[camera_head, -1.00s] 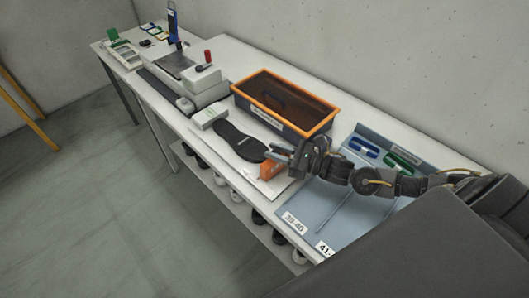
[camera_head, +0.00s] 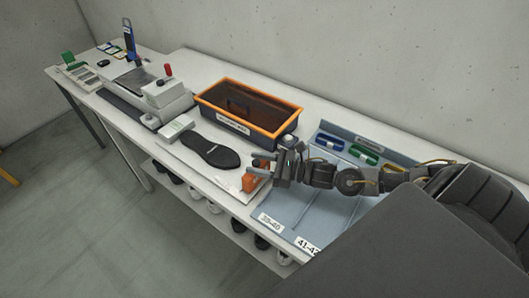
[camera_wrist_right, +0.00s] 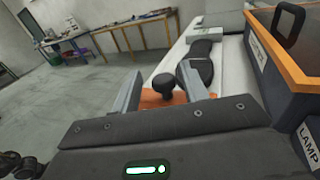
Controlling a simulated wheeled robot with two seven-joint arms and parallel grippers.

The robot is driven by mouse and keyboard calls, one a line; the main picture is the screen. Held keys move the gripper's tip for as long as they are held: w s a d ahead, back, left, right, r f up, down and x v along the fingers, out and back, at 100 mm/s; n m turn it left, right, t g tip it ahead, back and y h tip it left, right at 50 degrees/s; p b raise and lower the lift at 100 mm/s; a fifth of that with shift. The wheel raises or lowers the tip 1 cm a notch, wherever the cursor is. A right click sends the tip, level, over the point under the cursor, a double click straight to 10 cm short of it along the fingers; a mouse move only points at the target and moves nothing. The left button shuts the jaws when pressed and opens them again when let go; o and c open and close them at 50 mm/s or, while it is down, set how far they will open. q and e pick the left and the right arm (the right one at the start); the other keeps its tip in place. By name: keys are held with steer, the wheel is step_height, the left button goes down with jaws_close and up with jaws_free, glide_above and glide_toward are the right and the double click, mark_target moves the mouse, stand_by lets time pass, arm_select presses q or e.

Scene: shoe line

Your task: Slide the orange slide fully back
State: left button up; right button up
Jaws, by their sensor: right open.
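The orange slide (camera_head: 249,183) sits on a white board (camera_head: 190,160), at the near-right end of a black shoe sole (camera_head: 208,151). My right gripper (camera_head: 263,163) is open just beside and above the slide. Part of the slide is hidden by the gripper.
A dark bin with an orange rim (camera_head: 292,108) stands behind the board. A light block (camera_head: 175,128) lies at the sole's far end. A blue-grey tray (camera_head: 290,208) with coloured pieces lies to the right. A grey machine (camera_head: 165,95) stands further left.

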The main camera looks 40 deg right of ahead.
steer(key=b+v, duration=0.3)
steer(key=v, duration=0.6)
steer(key=shift+s+d+f, duration=0.1)
steer(key=shift+s+d, duration=0.35)
steer(key=shift+s, duration=0.05)
